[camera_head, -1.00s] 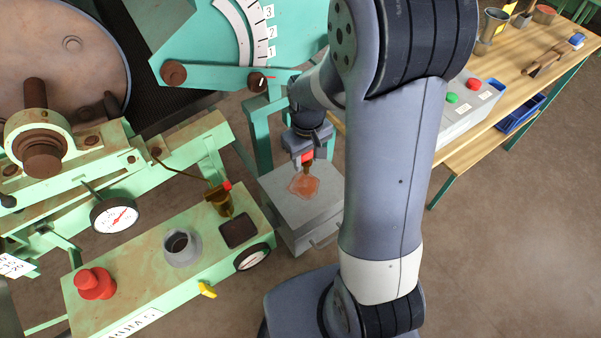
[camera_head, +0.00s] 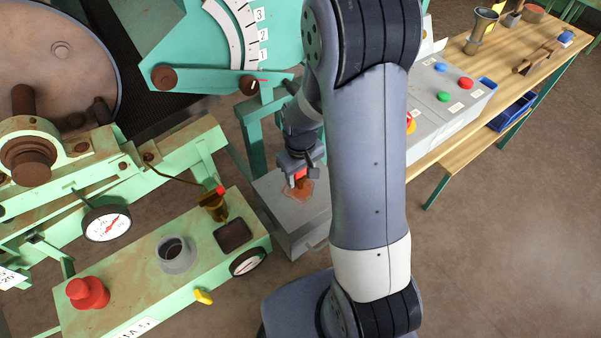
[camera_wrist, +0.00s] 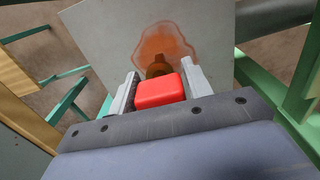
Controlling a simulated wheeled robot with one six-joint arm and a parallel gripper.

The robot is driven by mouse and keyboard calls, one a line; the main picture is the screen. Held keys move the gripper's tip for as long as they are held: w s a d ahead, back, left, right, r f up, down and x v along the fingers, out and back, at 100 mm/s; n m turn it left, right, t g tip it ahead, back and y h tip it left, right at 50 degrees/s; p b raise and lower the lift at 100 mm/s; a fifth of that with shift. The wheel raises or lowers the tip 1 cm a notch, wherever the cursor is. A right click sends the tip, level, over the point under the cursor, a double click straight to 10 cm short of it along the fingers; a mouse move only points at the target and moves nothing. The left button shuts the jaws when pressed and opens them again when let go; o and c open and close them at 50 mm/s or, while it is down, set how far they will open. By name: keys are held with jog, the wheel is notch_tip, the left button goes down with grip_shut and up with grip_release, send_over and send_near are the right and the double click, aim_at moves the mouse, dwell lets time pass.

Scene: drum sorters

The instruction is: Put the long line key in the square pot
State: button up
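My gripper (camera_head: 301,170) is down over a grey box with an orange-brown stain on its top. In the wrist view a red block-shaped handle (camera_wrist: 160,92) with a brown shaft sits between the two fingers, which appear closed on it. The shaft points toward the stain; its tip is largely hidden, so I cannot tell its length or whether it touches the box. A dark square pot (camera_head: 233,235) is set in the green bench at the left. A grey round pot (camera_head: 175,254) stands beside it.
The stained grey box (camera_head: 284,212) stands right of the green bench (camera_head: 130,290). A brass fitting with a red top (camera_head: 215,205), a dial (camera_head: 107,223) and a red knob (camera_head: 88,293) are on the bench side. A wooden table (camera_head: 440,148) with a button box is at right.

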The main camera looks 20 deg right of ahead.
jog(key=shift+o, duration=1.3)
jog(key=shift+r, duration=0.1)
